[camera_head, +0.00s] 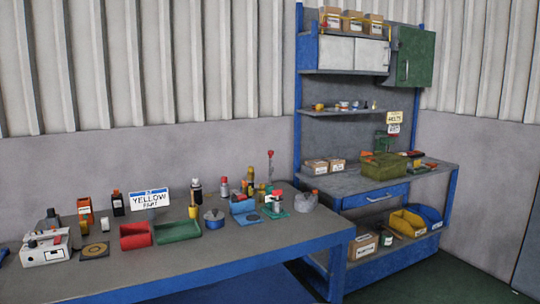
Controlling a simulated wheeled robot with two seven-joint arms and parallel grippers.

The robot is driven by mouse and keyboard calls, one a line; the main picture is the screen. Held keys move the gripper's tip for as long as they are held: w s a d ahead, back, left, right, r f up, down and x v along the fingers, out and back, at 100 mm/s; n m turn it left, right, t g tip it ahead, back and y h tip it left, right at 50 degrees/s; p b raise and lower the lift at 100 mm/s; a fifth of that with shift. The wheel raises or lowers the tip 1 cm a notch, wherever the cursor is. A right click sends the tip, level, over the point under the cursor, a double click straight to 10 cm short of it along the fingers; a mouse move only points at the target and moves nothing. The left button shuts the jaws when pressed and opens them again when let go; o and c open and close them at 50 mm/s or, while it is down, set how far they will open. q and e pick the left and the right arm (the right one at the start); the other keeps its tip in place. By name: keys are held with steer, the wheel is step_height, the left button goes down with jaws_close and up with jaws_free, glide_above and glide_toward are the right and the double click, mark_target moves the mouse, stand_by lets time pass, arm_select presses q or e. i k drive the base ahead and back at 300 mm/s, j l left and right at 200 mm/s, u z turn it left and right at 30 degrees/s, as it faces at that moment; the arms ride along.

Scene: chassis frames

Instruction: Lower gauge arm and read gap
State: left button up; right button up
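No gripper of mine is in view. I cannot tell for sure which thing is the gauge. A white and grey machine (46,246) with a dark upper part stands at the far left of the near bench. Around the bench's right part stand a blue block-like device (242,206), a small green-based device (275,207) with a red top, and a thin upright rod with a red tip (270,163). No gap or scale reading can be made out at this size.
The long blue-framed bench (250,243) has a clear front strip. A red bin (135,236), a green bin (177,229), a blue pot (214,219) and a "YELLOW" sign (150,199) stand on it. A blue-framed workstation (447,190) with shelves, boxes and bins stands behind at right.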

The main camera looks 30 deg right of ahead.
mark_target(271, 153)
steer(key=z, duration=1.55)
steer(key=i+z, duration=0.2)
steer(key=i, duration=0.35)
steer(key=i+z, duration=0.2)
steer(key=i, duration=0.4)
steer(key=i+j+z, duration=0.2)
steer(key=i, duration=0.35)
steer(key=i+j+z, duration=0.2)
steer(key=i, duration=0.35)
steer(key=i+l, duration=0.15)
steer(key=i, duration=0.5)
steer(key=i+l, duration=0.2)
steer(key=i, duration=0.4)
steer(key=i+l, duration=0.15)
steer(key=i, duration=0.5)
steer(key=i+j+u, duration=0.2)
steer(key=i+u, duration=0.2)
steer(key=i, duration=0.15)
steer(key=i+u, duration=0.45)
steer(key=i+l+u, duration=0.2)
steer(key=i+u, duration=0.2)
steer(key=i, duration=0.2)
steer(key=i+u, duration=0.15)
steer(key=u, duration=4.15)
